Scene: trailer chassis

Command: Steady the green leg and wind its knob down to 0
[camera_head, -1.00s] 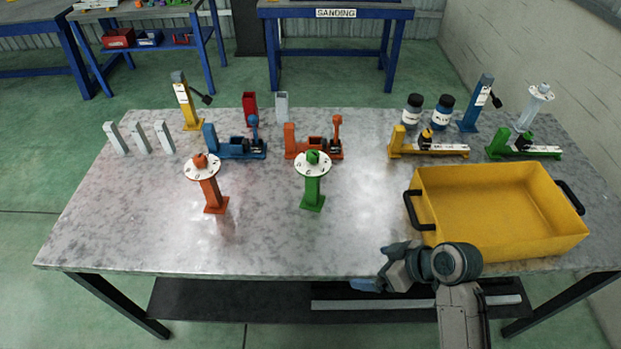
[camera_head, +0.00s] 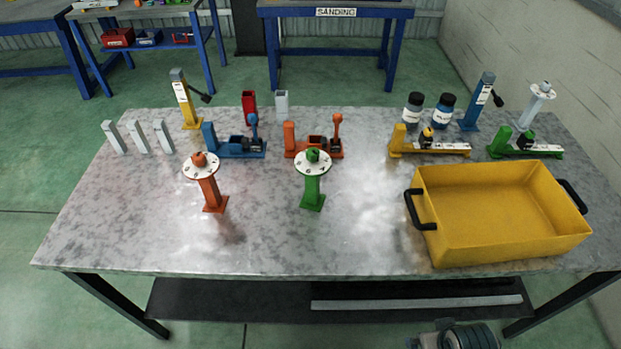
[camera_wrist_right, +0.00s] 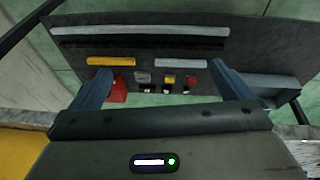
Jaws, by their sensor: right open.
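The green leg (camera_head: 312,188) stands upright near the middle of the metal table, with a white marked dial (camera_head: 300,168) and a green knob (camera_head: 314,155) on top. The dial's marks are too small to read. No gripper touches the leg. My right arm shows only at the bottom edge of the head view, below the table's front edge, with its jaws not clear there. In the right wrist view my right gripper (camera_wrist_right: 163,90) is open and empty, with its two fingers wide apart. My left gripper is not in view.
An orange leg (camera_head: 211,190) with a dial stands left of the green one. Blue (camera_head: 236,152) and orange (camera_head: 318,154) clamp-like fixtures sit behind. A yellow bin (camera_head: 430,248) fills the table's front right. The front middle of the table (camera_head: 290,245) is clear.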

